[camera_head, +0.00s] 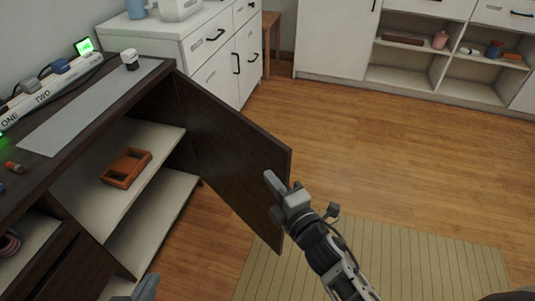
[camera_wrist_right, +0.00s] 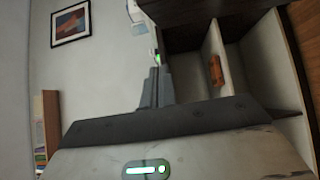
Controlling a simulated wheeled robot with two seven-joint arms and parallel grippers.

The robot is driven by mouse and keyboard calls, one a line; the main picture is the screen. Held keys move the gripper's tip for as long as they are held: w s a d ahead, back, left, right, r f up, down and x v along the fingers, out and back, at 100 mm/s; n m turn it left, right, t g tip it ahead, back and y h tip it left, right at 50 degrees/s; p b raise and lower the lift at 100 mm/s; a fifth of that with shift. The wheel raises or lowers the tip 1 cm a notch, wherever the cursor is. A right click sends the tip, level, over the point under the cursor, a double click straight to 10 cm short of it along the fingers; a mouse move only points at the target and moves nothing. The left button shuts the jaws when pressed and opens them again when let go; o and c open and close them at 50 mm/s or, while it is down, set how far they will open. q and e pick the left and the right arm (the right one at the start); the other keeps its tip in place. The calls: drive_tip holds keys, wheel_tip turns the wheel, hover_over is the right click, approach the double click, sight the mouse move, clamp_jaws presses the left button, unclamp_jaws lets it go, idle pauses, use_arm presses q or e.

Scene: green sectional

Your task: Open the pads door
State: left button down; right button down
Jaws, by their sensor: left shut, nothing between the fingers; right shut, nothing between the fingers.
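The dark brown cabinet door (camera_head: 225,145) stands swung well out from the dark cabinet (camera_head: 95,105), hinged at the cabinet's far end. Its inner face and the shelves behind it are in view; no pads label is visible. My right gripper (camera_head: 271,181) is shut and empty, in front of the door's inner face near its free edge; I cannot tell if it touches. In the right wrist view its closed fingers (camera_wrist_right: 157,85) point toward the wall and cabinet side. My left gripper (camera_head: 147,287) shows only as a grey tip at the bottom edge, shut, by the lower shelf.
An orange-brown tray (camera_head: 126,168) sits on the upper shelf and shows in the wrist view (camera_wrist_right: 215,70). A power strip (camera_head: 50,87) lies on the cabinet top. White drawers (camera_head: 190,45) stand behind. Wood floor right of the door is clear, with a striped mat (camera_head: 390,262) nearer.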

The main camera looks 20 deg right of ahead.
sight(268, 149)
drive_tip(key=w, duration=0.3)
drive_tip(key=w+d, duration=0.1)
drive_tip(key=w, duration=0.6)
drive_tip(key=shift+d, duration=0.45)
